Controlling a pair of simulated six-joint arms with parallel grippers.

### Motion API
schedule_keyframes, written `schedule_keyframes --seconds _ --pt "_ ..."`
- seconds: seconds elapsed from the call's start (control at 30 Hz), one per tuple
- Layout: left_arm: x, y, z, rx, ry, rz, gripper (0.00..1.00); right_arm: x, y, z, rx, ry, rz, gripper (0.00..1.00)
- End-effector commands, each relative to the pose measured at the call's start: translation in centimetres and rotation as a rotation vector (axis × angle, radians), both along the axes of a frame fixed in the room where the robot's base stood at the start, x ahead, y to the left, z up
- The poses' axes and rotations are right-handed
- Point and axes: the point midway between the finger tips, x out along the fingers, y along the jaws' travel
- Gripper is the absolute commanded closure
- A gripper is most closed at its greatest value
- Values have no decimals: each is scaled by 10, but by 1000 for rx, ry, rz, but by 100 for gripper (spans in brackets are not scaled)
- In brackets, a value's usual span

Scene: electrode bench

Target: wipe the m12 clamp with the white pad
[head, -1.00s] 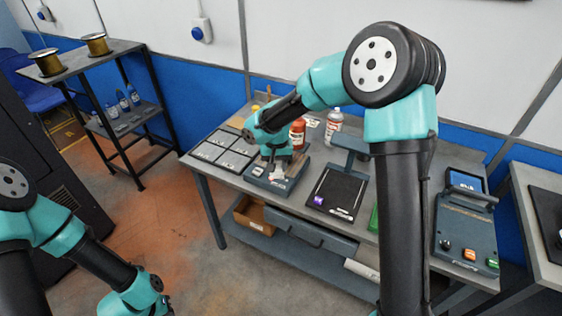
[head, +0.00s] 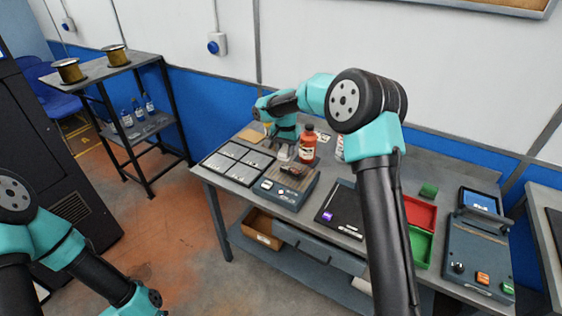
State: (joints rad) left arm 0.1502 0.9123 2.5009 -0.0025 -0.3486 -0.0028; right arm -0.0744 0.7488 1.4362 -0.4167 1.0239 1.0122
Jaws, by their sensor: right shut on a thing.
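The dark grey fixture (head: 287,190) on the bench, with a small dark and reddish clamp part (head: 293,171) on top, looks like the m12 clamp; its label is too small to read. My right gripper (head: 284,150) points down just behind the fixture, left of the orange bottle. It is shut on a small whitish thing (head: 283,154), which looks like the white pad. The pad is partly hidden, and I cannot tell whether it touches the bench or fixture. Of my left arm, only links show at lower left; its gripper is out of frame.
An orange bottle (head: 308,146) stands close right of my right gripper. A panelled tray (head: 237,161) lies left of the fixture, a black plate (head: 340,208) right. Red (head: 420,212) and green bins (head: 421,247) and a control box (head: 478,245) are farther right.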

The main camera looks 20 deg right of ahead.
Motion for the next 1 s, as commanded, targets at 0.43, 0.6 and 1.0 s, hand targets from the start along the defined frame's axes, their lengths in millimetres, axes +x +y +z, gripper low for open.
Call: schedule_keyframes --seconds 0.43,0.6,1.0 --pt "0 0 0 0 0 0 100 17 -15 3 4 0 -75 83" --pt "0 0 0 0 0 0 100 17 -14 2 3 1 -73 83" --pt "0 0 0 0 0 0 100 19 -7 -27 3 2 -63 83"
